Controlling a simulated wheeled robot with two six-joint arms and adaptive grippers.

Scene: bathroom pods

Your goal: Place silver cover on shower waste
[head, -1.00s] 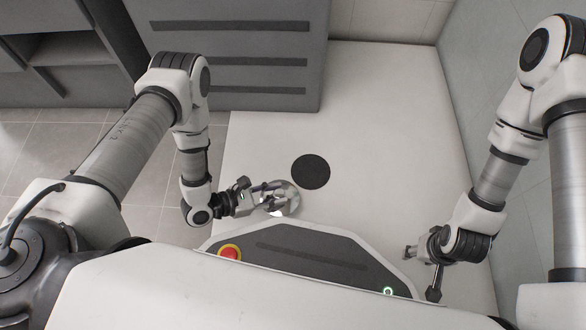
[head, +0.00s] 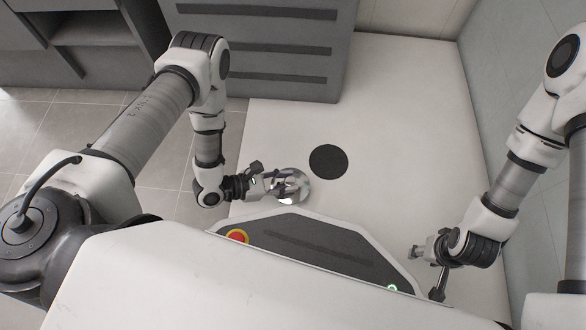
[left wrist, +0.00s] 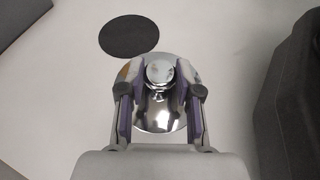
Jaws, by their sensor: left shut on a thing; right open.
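The silver cover is a round shiny disc with a raised knob in its middle. It shows in the head view (head: 298,190) and in the left wrist view (left wrist: 160,118). My left gripper (head: 284,186) is shut on the cover's knob; its two fingers stand either side of the knob in the left wrist view (left wrist: 160,80). The shower waste is a flat black disc on the white shower floor, up and right of the cover in the head view (head: 328,161) and up and left of it in the left wrist view (left wrist: 129,36). My right gripper (head: 428,270) is open and empty.
The white shower tray (head: 400,120) is clear around the waste. A grey cabinet with dark slots (head: 260,45) stands at the back left. A tiled wall (head: 500,110) bounds the tray on the right. Grey floor tiles (head: 80,130) lie to the left.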

